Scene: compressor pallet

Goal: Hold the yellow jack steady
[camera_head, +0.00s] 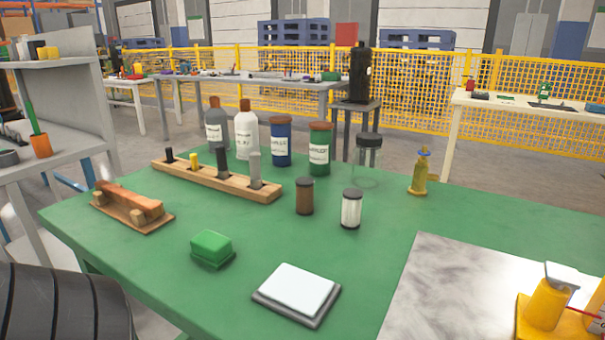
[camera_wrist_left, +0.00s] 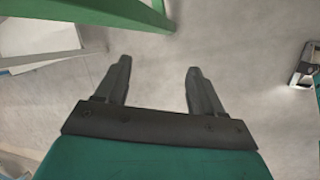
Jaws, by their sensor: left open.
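A yellow jack-like body with a grey cap (camera_head: 548,300) stands at the lower right of the head view, partly cut off by the frame edge. It is on or beside the grey metal plate (camera_head: 450,285); its base is partly out of view. My left gripper (camera_wrist_left: 158,68) shows in the left wrist view, open and empty, with bare concrete floor behind its fingers. It is apart from the yellow body and does not show in the head view. My right gripper is not in view.
A green table frame (camera_wrist_left: 95,12) shows at the wrist view's top left.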

